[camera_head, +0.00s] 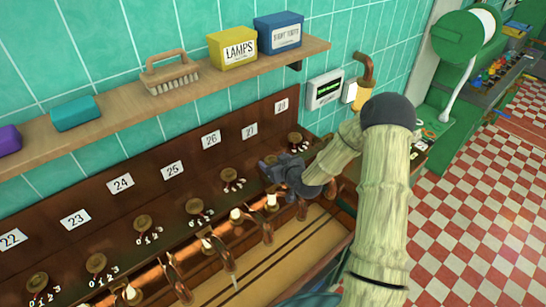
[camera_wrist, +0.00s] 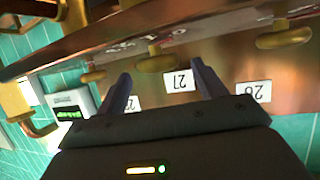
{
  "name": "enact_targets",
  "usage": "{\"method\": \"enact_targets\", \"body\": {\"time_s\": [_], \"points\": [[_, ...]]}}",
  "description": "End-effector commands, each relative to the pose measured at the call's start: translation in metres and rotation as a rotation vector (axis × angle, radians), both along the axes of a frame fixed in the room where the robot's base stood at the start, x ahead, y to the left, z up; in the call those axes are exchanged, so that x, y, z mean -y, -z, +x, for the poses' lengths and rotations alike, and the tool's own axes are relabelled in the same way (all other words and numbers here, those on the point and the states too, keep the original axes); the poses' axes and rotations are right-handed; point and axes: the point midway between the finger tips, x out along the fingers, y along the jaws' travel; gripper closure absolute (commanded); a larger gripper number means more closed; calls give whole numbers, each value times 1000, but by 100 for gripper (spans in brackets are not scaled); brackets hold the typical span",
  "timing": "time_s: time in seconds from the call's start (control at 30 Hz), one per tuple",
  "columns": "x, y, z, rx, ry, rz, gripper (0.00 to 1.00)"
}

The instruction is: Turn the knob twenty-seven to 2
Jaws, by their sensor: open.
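The panel label 27 (camera_head: 250,130) is on the copper-brown back panel, and it shows upside down in the wrist view (camera_wrist: 178,80). The knob twenty-seven (camera_wrist: 156,63) is a round brass knob by that label. In the wrist view it lies between the tips of my gripper (camera_wrist: 161,71) or just beyond them; I cannot tell if they touch. My gripper (camera_head: 270,166) is open and empty, and in the head view it hides most of this knob and its number scale. Which number the knob points to cannot be read.
Knob 26 (camera_head: 228,174) and knob 28 (camera_head: 296,138) are close on either side. Copper pipes with taps (camera_head: 236,214) run below. A wooden shelf (camera_head: 120,98) with a brush (camera_head: 170,72) and boxes hangs above. A small green-screen meter (camera_head: 325,89) is on the wall.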

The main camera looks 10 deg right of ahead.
Motion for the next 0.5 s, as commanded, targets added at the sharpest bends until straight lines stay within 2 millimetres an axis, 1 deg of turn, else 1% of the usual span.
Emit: {"method": "enact_targets", "body": {"time_s": [0.1,0.2,0.47,0.5], "points": [[-3,3,10,1,0,0,30],[-5,5,13,0,0,-1,30],[-5,6,14,0,0,0,30],[-5,6,14,0,1,0,38]]}}
